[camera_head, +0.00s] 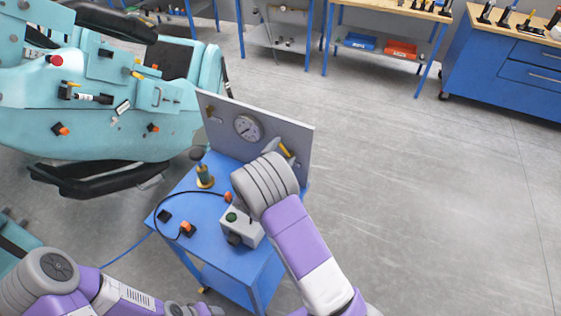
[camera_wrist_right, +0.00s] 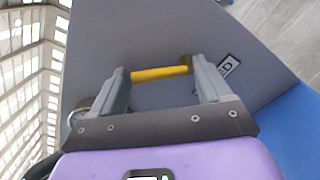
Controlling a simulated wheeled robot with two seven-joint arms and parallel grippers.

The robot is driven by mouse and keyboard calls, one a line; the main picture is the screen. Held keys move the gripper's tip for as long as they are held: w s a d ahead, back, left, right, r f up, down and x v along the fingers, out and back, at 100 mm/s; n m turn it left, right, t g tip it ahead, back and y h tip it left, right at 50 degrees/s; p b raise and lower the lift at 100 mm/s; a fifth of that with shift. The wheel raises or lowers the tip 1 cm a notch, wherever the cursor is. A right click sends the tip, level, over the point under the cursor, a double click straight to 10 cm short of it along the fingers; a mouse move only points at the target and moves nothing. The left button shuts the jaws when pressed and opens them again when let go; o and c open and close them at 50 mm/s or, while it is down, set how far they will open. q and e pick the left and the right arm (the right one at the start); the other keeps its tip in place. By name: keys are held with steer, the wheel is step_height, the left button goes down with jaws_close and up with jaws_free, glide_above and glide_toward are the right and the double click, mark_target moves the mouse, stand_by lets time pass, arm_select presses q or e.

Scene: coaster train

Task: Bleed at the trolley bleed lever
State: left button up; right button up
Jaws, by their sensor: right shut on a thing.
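The trolley bleed lever (camera_head: 287,150) is a yellow bar on the upright grey panel (camera_head: 300,130) of the blue trolley. In the right wrist view the yellow lever (camera_wrist_right: 160,73) spans between the two fingers, next to a partly hidden label (camera_wrist_right: 229,66) ending in "ED". My right gripper (camera_wrist_right: 158,78) is shut on the lever, close in front of the panel. In the head view my right wrist hides most of this gripper. My left arm shows at the lower left, but its gripper is not in view.
The blue trolley top (camera_head: 210,180) holds a grey box (camera_head: 240,228), a brass fitting (camera_head: 204,180) and a black hose. A gauge (camera_head: 248,127) sits on the panel. A teal coaster car (camera_head: 110,120) stands at the left. Floor at the right is clear.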

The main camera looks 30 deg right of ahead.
steer(key=m+b, duration=0.2)
steer(key=b, duration=0.2)
steer(key=s+m+b, duration=0.1)
steer(key=m+b, duration=0.1)
steer(key=b, duration=0.2)
steer(key=d+m+b, duration=0.1)
steer(key=m+b, duration=0.2)
steer(key=b, duration=0.1)
steer(key=shift+s+r, duration=0.1)
steer(key=shift+s, duration=0.1)
steer(key=shift+s+r+m+b, duration=0.1)
steer(key=shift+r+m+b, duration=0.1)
steer(key=shift+m+b, duration=0.6)
steer(key=shift+d, duration=0.1)
steer(key=o, duration=1)
steer(key=v, duration=0.7)
steer(key=shift+s+a+r, duration=0.1)
steer(key=shift+s+a, duration=0.15)
